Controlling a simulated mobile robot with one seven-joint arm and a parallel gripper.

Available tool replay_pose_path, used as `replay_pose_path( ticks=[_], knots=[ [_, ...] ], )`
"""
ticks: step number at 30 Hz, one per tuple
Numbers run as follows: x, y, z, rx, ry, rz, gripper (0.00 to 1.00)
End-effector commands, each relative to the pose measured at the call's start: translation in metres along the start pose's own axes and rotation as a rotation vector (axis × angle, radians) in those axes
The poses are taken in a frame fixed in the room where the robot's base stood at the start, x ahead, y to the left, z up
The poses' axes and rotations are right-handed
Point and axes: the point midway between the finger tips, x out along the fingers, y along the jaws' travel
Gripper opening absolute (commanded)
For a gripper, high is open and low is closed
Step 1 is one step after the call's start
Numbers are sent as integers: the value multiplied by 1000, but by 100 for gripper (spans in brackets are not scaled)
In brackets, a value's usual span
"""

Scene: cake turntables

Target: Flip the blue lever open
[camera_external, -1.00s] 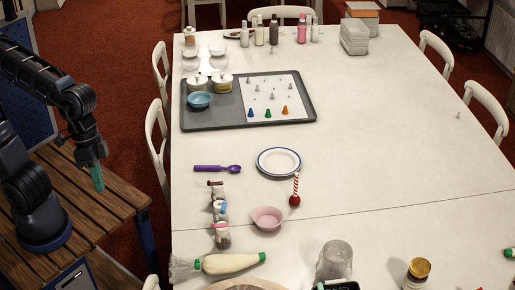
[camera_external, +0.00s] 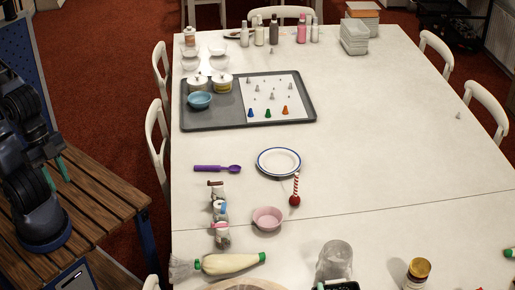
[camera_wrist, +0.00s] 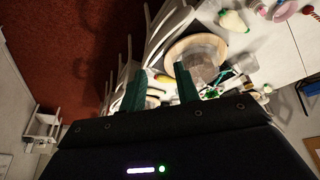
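Several small jars stand in a row near the left edge of the white table. The middle jar (camera_external: 219,212) shows a small bluish part at its top, which may be the blue lever; it is too small to tell its position. Behind it is a jar with a reddish-brown top (camera_external: 215,185), and in front a jar with a pinkish top (camera_external: 222,236). My gripper (camera_external: 55,174) is far left of the jars, over the wooden slatted surface. In the wrist view, my gripper (camera_wrist: 160,88) shows two green fingers apart with nothing held between them.
A purple scoop (camera_external: 217,168), a pink bowl (camera_external: 267,218), a red-and-white stick (camera_external: 295,190) and a piping bag (camera_external: 230,263) lie around the jars. A white chair (camera_external: 157,145) stands between my side and the table. The table's right half is mostly clear.

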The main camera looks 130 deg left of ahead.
Motion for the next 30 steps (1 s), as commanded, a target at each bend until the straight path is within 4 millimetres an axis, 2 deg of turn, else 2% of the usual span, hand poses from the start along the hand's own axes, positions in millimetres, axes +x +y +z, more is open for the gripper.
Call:
replay_pose_path(
  ticks=[8, 15, 24, 30],
  knots=[
    [25, -39, -50, -108, -65, 12, 32],
    [54, -86, -88, -206, -114, 13, 32],
    [100, -157, -120, -331, -170, -2, 32],
    [134, -212, -131, -415, -207, -22, 32]
  ],
)
